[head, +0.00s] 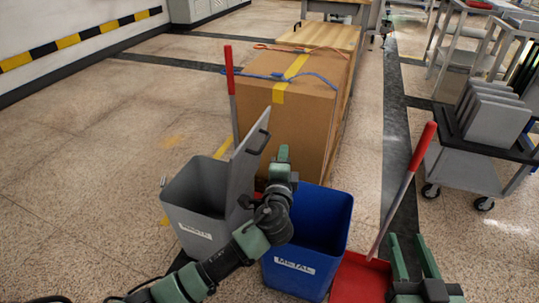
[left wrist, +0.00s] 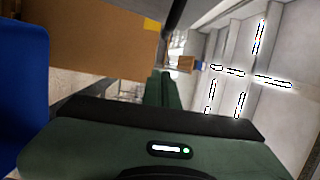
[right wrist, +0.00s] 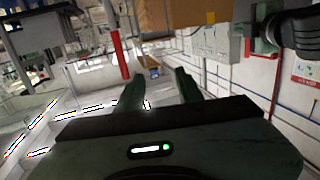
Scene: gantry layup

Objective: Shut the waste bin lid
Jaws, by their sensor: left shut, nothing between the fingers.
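The grey waste bin (head: 190,192) stands open on the floor, with a label on its front. Its grey lid (head: 247,160) stands up steeply along the bin's right side, leaning to the right, with a dark handle (head: 262,130) near its top. My left gripper (head: 283,153) is shut and empty, just right of the lid and above the blue bin; whether it touches the lid I cannot tell. Its closed fingers also show in the left wrist view (left wrist: 161,92). My right gripper (head: 412,250) is open and empty at the lower right, and its spread fingers show in the right wrist view (right wrist: 158,90).
The blue metal bin (head: 333,213) stands open right of the grey bin. A large carton (head: 318,120) stands behind both. A red dustpan (head: 358,283) with a long handle is at the right, near a grey cart (head: 460,168). The floor at left is clear.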

